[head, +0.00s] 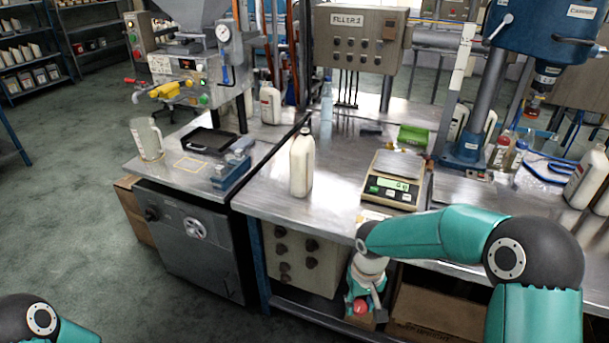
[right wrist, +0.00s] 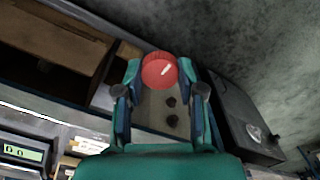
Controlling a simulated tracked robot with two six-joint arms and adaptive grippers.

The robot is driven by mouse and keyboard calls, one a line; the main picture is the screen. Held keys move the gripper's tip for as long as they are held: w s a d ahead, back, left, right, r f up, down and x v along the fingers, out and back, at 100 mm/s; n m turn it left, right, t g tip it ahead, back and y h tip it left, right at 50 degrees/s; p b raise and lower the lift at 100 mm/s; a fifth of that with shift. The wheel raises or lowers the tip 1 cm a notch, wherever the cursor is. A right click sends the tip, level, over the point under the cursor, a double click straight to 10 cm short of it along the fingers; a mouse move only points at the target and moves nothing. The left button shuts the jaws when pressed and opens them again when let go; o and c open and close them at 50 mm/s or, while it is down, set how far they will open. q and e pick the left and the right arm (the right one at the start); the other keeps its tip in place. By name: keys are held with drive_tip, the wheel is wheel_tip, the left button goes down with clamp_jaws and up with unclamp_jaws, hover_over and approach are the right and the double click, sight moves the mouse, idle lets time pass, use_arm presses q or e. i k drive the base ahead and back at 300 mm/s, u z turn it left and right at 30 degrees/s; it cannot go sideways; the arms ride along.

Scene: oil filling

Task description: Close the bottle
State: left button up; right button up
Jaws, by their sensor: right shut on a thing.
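A cream-white bottle (head: 301,168) stands upright on the metal bench (head: 262,195); no red cap shows on its neck. My right gripper (head: 362,304) hangs low in front of the bench's front edge, below and to the right of the bottle, pointing down. It is shut on a red cap (head: 360,307). In the right wrist view the red cap (right wrist: 159,70) sits between the fingertips of my right gripper (right wrist: 160,76). The bottle is not seen in the right wrist view. Only a link of my left arm shows at the lower left; its gripper is out of view.
A scale (head: 392,188) stands right of the bottle, with a green box (head: 412,135) behind it. A black tray (head: 207,140), blue block (head: 231,170) and clear jug (head: 147,139) are to the left. A drill-like blue machine (head: 540,40) is at right. Bench around the bottle is clear.

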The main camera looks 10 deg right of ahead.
sight(302, 151)
drive_tip(key=z, duration=0.05)
drive_tip(key=i, duration=0.85)
